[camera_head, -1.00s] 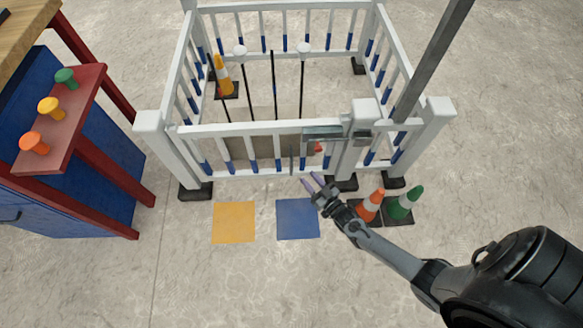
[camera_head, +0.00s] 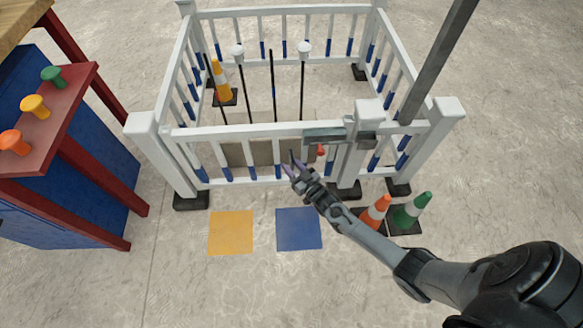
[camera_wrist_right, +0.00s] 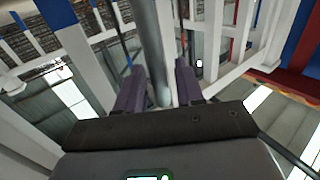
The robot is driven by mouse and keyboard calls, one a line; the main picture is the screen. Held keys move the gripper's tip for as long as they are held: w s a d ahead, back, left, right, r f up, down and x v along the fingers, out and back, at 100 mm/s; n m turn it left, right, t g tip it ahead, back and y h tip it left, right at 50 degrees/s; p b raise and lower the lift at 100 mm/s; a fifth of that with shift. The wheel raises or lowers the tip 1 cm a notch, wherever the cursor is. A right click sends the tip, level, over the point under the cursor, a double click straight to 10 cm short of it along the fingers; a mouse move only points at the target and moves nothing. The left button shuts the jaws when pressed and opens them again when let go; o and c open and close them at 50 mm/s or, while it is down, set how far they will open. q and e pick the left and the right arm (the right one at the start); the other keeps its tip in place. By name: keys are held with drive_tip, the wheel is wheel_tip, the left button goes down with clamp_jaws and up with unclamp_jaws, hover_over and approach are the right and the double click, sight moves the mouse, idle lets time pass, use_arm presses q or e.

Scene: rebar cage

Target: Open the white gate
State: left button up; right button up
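The white gate (camera_head: 235,130) is the front panel of a white fence with blue-tipped bars, and it stands in line with the front posts. A grey metal latch (camera_head: 325,136) spans its right end and the post (camera_head: 358,150); a small red part (camera_head: 320,151) shows below it. My right gripper (camera_head: 291,160) is at the gate's front, just left of the latch. In the wrist view its purple fingers (camera_wrist_right: 159,85) are apart, with a grey round bar (camera_wrist_right: 153,45) between them. Contact with the bar cannot be told. My left gripper is out of view.
An orange cone (camera_head: 375,212) and a green cone (camera_head: 411,212) stand right of my forearm. Yellow (camera_head: 231,232) and blue (camera_head: 299,228) floor squares lie before the gate. A red and blue stand with knobs (camera_head: 35,106) is at left. A yellow cone (camera_head: 222,82) and poles are inside.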

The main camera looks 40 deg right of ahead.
drive_tip(key=shift+w, duration=0.1)
drive_tip(key=shift+c, duration=0.2)
clamp_jaws()
